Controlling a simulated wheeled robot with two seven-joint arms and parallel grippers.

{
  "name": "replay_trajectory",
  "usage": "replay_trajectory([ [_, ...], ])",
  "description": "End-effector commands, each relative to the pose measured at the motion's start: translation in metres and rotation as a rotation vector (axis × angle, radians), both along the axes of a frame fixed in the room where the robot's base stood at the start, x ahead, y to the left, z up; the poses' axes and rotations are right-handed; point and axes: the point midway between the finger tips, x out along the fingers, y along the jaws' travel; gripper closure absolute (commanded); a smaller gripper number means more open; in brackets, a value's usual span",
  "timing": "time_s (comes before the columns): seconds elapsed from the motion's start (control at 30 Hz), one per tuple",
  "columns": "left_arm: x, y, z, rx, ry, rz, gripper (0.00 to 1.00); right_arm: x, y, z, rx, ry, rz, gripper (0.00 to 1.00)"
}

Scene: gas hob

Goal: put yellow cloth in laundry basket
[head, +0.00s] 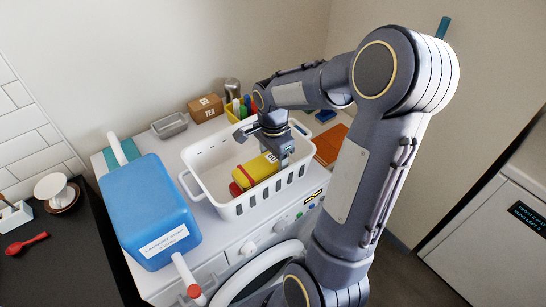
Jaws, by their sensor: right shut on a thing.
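The yellow cloth (252,170) has a small white label and is inside the outline of the white laundry basket (221,210). A red item (238,187) shows at its near left end. The basket stands on the white washing machine. My right gripper (280,158) reaches down over the basket's right side and is shut on the yellow cloth at its right end. The gripper partly hides that end. I cannot tell whether the cloth rests on the basket floor. My left gripper is not in view.
A big blue laundry container (148,205) stands close left of the basket. Behind are a grey tray (169,125), a brown box (206,108) and a yellow holder (232,113) with coloured items. An orange cloth (330,145) lies to the right. A dark counter (60,265) is at the left.

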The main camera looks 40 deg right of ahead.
Motion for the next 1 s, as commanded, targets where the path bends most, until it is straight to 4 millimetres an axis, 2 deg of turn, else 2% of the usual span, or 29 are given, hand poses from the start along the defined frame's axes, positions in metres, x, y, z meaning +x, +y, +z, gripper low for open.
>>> replay_trajectory([
  [0.4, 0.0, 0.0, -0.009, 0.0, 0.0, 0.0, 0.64, 0.0, 0.0, -0.01, 0.0, 0.0, 0.001, 0.62],
  [0.43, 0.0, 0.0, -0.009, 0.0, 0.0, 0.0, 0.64, 0.0, 0.0, -0.01, 0.0, 0.0, 0.001, 0.37],
  [0.5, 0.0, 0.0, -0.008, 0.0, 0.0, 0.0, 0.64, 0.0, 0.0, -0.009, 0.0, 0.0, 0.001, 0.3],
  [0.77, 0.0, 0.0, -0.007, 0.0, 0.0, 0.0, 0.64, 0.0, 0.0, -0.008, 0.0, 0.0, 0.001, 0.3],
  [0.9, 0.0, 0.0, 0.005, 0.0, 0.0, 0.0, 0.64, 0.0, 0.0, 0.006, 0.0, -0.001, 0.0, 0.3],
  [1.0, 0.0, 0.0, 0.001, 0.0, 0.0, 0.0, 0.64, 0.002, -0.001, 0.019, -0.003, -0.007, 0.0, 0.3],
])
